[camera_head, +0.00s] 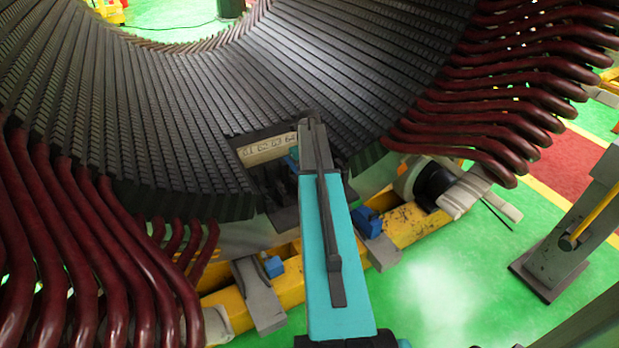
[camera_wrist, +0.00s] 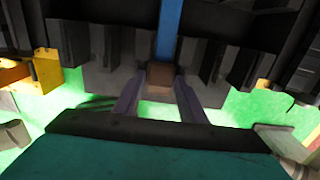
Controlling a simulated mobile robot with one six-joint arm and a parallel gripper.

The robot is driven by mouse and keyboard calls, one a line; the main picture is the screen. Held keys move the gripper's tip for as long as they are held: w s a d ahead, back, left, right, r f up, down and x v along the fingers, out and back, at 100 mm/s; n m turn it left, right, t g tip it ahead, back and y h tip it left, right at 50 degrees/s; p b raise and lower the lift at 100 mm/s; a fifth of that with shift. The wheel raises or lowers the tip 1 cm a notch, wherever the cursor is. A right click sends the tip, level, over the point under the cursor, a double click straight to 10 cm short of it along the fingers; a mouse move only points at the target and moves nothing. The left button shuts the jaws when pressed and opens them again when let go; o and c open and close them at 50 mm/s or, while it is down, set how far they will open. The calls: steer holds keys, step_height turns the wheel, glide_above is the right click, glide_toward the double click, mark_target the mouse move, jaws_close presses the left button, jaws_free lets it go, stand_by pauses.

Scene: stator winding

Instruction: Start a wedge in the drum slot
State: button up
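The drum (camera_head: 330,50) is a large dark ring lined with narrow slots, filling the top of the head view. My gripper (camera_head: 312,125) lies at the drum's lower edge, at the end of my teal arm. In the wrist view, its two grey fingers (camera_wrist: 160,82) stand on either side of a small brown block, which looks like the end of the wedge (camera_wrist: 159,84). The fingers appear to touch its sides. A blue strip (camera_wrist: 168,30) runs beyond the block, between dark bars; it may line a slot. The head view hides the wedge and whether it has entered the slot.
Thick dark-red coil ends (camera_head: 510,100) stick out at the right, with more (camera_head: 100,270) at the left. A yellow beam (camera_head: 405,232) with grey and blue blocks runs below the drum. A pale marked plate (camera_head: 266,150) sits beside my gripper.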

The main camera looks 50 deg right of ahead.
steer(key=o, duration=0.3)
steer(key=shift+f, duration=0.1)
steer(key=shift+o, duration=0.2)
step_height(320, 180, up, 14)
stand_by(0.7)
stand_by(0.5)
